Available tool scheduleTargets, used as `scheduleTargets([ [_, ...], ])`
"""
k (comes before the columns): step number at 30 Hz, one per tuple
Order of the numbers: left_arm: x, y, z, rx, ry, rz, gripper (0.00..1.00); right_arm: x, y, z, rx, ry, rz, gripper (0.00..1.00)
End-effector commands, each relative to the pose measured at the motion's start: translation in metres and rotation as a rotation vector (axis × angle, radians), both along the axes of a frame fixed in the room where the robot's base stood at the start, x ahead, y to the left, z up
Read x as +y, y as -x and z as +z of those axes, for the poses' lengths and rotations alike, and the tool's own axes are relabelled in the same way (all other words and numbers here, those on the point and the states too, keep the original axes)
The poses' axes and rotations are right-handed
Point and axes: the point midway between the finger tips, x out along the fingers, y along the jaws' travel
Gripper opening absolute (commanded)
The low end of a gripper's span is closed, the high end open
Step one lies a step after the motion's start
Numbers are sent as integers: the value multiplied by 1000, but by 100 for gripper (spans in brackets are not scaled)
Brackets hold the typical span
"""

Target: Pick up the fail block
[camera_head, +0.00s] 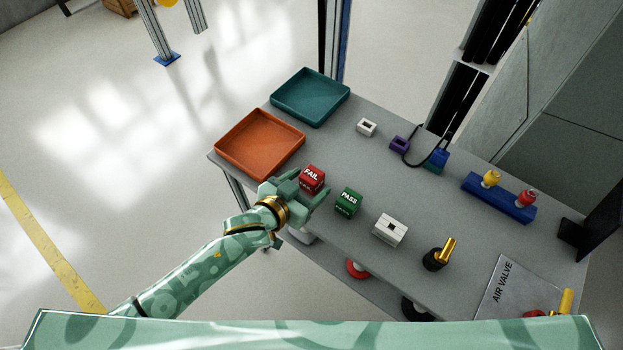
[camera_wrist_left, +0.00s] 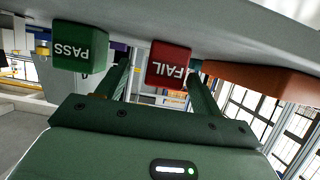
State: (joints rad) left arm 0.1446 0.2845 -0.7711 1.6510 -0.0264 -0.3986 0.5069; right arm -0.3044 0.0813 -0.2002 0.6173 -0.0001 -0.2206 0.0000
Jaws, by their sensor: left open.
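The fail block (camera_head: 312,179) is a small red cube with white lettering, standing on the grey table near its front left edge. My left gripper (camera_head: 309,187) is open at that edge, with its fingers spread to either side of the fail block. In the left wrist view, which is upside down, the fail block (camera_wrist_left: 168,64) shows between and beyond the two fingers (camera_wrist_left: 160,76). Gaps show on both sides, and I cannot tell how deep the block sits between them. My right gripper is not in view.
The green pass block (camera_head: 348,202) stands just right of the left gripper. An orange tray (camera_head: 259,168) and a teal tray (camera_head: 343,96) lie at the table's left end. A white block (camera_head: 389,230) stands farther right. Bare tabletop (camera_head: 345,160) lies behind the fail block.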

Motion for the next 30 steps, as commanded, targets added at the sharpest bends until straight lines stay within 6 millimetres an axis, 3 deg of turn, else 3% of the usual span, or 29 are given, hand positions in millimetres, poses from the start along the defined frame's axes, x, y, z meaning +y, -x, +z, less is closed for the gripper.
scheduleTargets([
  [9, -20, -37, -23, 1, 0, 0, 66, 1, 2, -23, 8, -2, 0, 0],
  [17, -22, -40, -21, 0, 0, 0, 66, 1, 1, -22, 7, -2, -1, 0],
  [22, -21, -39, -21, 0, 0, 0, 22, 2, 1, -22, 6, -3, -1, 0],
  [23, -21, -39, -21, 0, 0, 0, 17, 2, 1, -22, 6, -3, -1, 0],
  [30, -22, -39, -21, 0, 0, 0, 17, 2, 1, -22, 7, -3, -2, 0],
])
